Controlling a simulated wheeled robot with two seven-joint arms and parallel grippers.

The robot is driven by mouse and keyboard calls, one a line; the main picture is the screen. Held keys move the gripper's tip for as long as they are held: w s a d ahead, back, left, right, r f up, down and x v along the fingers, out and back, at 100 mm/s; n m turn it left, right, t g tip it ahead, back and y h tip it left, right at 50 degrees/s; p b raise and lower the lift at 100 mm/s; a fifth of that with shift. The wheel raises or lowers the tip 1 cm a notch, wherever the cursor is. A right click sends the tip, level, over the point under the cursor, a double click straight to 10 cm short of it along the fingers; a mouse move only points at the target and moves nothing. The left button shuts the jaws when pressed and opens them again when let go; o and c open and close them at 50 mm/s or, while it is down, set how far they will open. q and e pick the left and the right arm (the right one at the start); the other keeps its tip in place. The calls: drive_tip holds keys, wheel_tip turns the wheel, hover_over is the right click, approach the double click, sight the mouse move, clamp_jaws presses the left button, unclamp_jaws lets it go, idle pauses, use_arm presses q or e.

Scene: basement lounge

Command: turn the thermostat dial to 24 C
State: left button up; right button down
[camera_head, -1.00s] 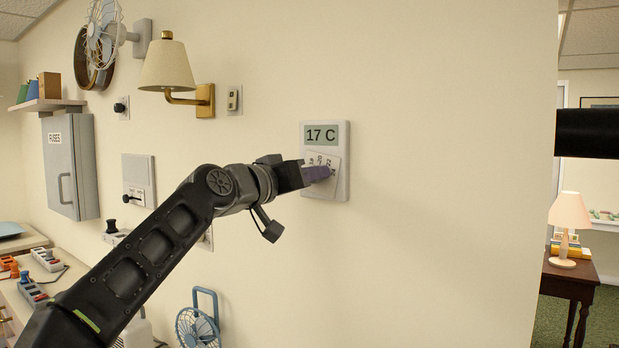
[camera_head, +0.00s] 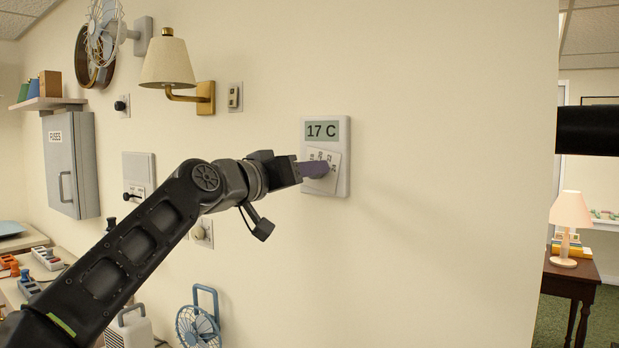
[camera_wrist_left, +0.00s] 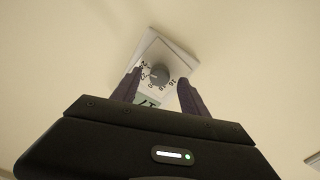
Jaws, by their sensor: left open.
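The thermostat (camera_head: 342,183) is a white wall box with a green display (camera_head: 322,131) that reads "17 C". Below the display is a tilted white plate with numbers. In the left wrist view the grey round dial (camera_wrist_left: 159,74) sits on that plate among the numbers. My left gripper (camera_head: 326,170) is in front of the plate in the head view and hides the dial there. In the left wrist view its dark purple fingers (camera_wrist_left: 157,92) are apart, with the dial between and beyond them. I cannot tell whether they touch it. My right gripper is not in view.
A wall lamp (camera_head: 167,64), a switch (camera_head: 235,97) and a grey fuse box (camera_head: 68,165) are on the wall to the left. A small blue fan (camera_head: 197,324) stands below. The wall right of the thermostat is bare.

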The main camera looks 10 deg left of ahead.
use_arm(q)
drive_tip(key=b+v, duration=0.1)
drive_tip(key=v, duration=0.4)
drive_tip(key=shift+s+b, duration=0.25)
drive_tip(key=shift+b, duration=0.05)
drive_tip(key=shift+f, duration=0.1)
